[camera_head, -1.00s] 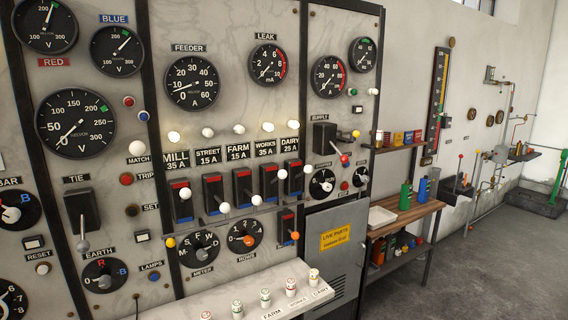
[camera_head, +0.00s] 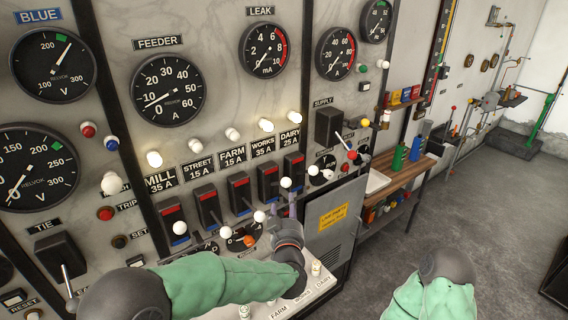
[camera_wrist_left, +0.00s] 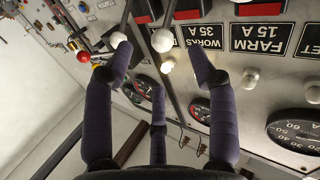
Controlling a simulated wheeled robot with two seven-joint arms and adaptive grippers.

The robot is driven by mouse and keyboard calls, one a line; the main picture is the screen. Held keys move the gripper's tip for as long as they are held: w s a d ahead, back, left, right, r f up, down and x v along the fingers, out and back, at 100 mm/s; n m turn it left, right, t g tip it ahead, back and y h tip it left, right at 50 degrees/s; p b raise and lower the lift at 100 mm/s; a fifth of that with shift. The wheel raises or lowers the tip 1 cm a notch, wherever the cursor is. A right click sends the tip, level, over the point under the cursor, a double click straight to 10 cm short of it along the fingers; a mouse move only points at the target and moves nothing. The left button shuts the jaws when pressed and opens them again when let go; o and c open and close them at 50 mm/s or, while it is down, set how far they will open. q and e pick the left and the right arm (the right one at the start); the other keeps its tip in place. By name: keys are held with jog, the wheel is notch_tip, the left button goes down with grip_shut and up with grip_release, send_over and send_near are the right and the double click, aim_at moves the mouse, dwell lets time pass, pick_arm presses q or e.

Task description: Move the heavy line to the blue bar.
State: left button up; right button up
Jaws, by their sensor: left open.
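The upright panel carries a row of line switches with white ball levers, labelled MILL (camera_head: 160,181), STREET, FARM, WORKS (camera_head: 263,144) and DAIRY, MILL and WORKS both marked 35 A. The WORKS lever ball (camera_head: 285,183) and DAIRY ball (camera_head: 313,171) stand higher than the FARM ball (camera_head: 259,216). My left gripper (camera_head: 291,208) is open just below the WORKS ball. In the left wrist view the gripper (camera_wrist_left: 160,64) has one white ball (camera_wrist_left: 162,40) between its spread fingers and another (camera_wrist_left: 118,40) by one fingertip; contact is unclear. My right gripper is out of view.
A BLUE label (camera_head: 40,16) sits above a voltmeter at upper left. A FEEDER ammeter (camera_head: 167,90) is above the switches. A ledge with small plugs (camera_head: 316,268) runs below them. A wooden bench (camera_head: 408,177) with bottles stands right; grey floor there is clear.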

aim_at(286, 186)
pick_arm(q)
jog(key=w, duration=0.3)
jog(key=w+p, duration=0.1)
jog(key=w, duration=0.3)
jog(key=w+r, duration=0.1)
jog(key=w, duration=0.2)
jog(key=shift+w+p, duration=0.3)
jog(key=shift+w, duration=0.05)
jog(key=shift+r, duration=0.1)
grip_shut()
